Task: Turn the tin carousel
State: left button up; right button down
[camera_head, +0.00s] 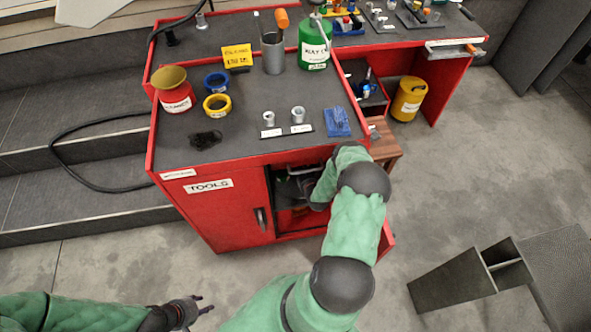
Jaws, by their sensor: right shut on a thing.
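A red tool cabinet (222,218) marked "TOOLS" stands in the middle, with a dark open compartment (283,222) at its right front. My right gripper (308,190) is inside this opening, largely hidden by my own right arm and the shade. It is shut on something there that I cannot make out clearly. The tin carousel cannot be made out for sure; a few dark and pale shapes show inside the compartment. My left gripper (204,304) is low in front of the cabinet, away from it, with its fingers apart and empty.
On the cabinet top are a red tin (175,97), blue and yellow tape rolls (217,104), a grey cup (272,55) and a green bottle (313,45). A red door edge (387,240) stands out right of my arm. A grey bin (450,282) stands at lower right.

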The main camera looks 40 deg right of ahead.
jog(key=shift+w+d+r+n, duration=0.2)
jog(key=shift+d+r+n, duration=0.05)
jog(key=shift+d+n, duration=0.05)
dwell(0.5)
jog(key=c, duration=1.1)
grip_release()
jog(key=shift+c, duration=0.2)
jog(key=shift+o, duration=1)
jog(key=shift+a+f, duration=0.1)
jog(key=shift+f, duration=0.05)
jog(key=shift+s+a, duration=0.1)
